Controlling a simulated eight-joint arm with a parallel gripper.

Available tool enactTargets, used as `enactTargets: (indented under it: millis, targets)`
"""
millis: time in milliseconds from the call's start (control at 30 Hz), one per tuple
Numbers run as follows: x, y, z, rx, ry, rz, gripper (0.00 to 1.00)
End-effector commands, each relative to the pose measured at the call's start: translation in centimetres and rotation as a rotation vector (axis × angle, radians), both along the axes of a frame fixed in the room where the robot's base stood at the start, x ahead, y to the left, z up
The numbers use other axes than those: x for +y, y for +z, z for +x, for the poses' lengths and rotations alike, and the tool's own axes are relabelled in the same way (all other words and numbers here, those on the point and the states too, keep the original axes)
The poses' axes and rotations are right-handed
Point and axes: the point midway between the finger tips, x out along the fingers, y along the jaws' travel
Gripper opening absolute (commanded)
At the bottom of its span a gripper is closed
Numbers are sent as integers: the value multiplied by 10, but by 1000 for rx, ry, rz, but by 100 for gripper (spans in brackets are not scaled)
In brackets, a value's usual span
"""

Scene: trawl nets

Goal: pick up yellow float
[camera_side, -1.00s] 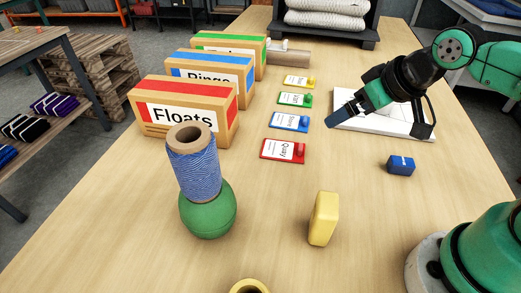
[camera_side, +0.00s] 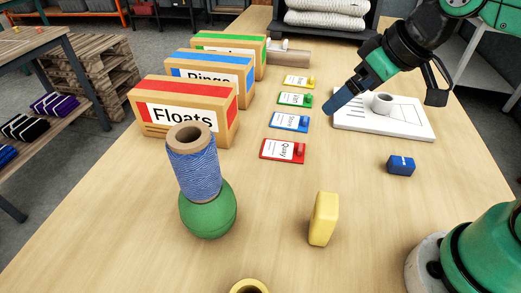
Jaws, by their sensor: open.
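A yellow block-shaped piece (camera_side: 323,219), which looks like the yellow float, stands upright on the table in the front middle. A yellow ring-like thing (camera_side: 250,287) is cut off by the bottom edge, so I cannot tell its full shape. My gripper (camera_side: 338,101) is open and empty, above the table at the left edge of the white board, well behind the yellow block. Only part of the jaws shows.
A blue twine spool (camera_side: 194,165) sits on a green ball (camera_side: 208,210) left of the yellow block. The Floats box (camera_side: 183,113) stands behind them. A blue block (camera_side: 400,165) and white board (camera_side: 418,129) with a grey ring (camera_side: 382,103) lie right. Coloured cards (camera_side: 284,150) lie mid-table.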

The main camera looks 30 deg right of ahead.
Motion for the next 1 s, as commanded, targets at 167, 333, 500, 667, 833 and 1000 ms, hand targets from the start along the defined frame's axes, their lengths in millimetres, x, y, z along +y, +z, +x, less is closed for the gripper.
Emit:
enactTargets:
  millis: [167, 333, 500, 667, 833, 1000]
  targets:
    - [46, -7, -2, 112, 365, 41, 100]
    - [102, -9, -14, 168, 860, 139, 100]
    - [162, -4, -40, 79, 1521, 346, 100]
    - [198, 4, -69, -190, 2082, 622, 100]
    - [196, -52, -70, -209, 2095, 629, 100]
    - [196, -99, -70, -209, 2093, 627, 100]
